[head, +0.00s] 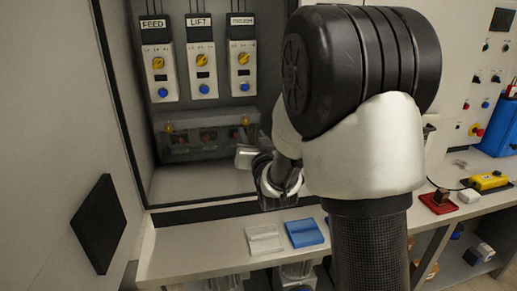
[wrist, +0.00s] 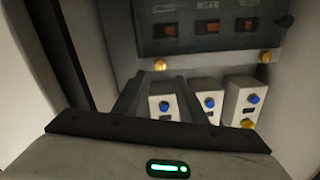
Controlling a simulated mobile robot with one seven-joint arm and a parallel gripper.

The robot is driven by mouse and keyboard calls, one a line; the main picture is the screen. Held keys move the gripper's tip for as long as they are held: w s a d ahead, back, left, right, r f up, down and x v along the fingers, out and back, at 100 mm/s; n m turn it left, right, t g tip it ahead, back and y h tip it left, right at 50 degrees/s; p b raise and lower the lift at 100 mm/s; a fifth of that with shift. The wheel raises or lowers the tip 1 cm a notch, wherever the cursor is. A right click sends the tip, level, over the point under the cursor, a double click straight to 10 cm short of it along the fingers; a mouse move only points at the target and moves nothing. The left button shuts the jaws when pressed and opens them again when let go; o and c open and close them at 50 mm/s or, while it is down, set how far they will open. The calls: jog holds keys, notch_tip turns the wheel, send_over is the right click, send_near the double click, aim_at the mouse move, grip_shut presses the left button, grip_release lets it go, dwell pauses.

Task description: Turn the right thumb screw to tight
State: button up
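The right thumb screw (head: 245,121) is a small yellow knob at the upper right of a grey switch box in the cabinet. The left thumb screw (head: 168,127) is at the box's upper left. The wrist view is turned over, so the right thumb screw (wrist: 160,65) shows there on the left and the left one (wrist: 265,57) on the right. My gripper (wrist: 160,78) is open. Its two dark fingers point toward the right screw, which shows just beyond and between their tips. Contact cannot be made out. In the head view, my gripper (head: 246,155) is below the screw, partly hidden by my arm.
The switch box (wrist: 205,35) has several red switches. Above it hang three units: FEED (head: 157,72), LIFT (head: 201,70) and one with an unreadable label (head: 241,68). The cabinet's left wall is close by. A blue block (head: 304,233) and a pale block (head: 264,239) lie on the bench.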

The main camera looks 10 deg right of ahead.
jog(key=s, duration=0.9)
jog(key=shift+s, duration=0.15)
jog(key=s+n+g, duration=0.3)
jog(key=s+g, duration=0.9)
jog(key=s, duration=1.6)
notch_tip(320, 180, up, 27)
jog(key=p, duration=2.7)
jog(key=shift+w+a+f, duration=0.15)
jog(key=shift+w+f, duration=0.05)
jog(key=shift+w, duration=0.1)
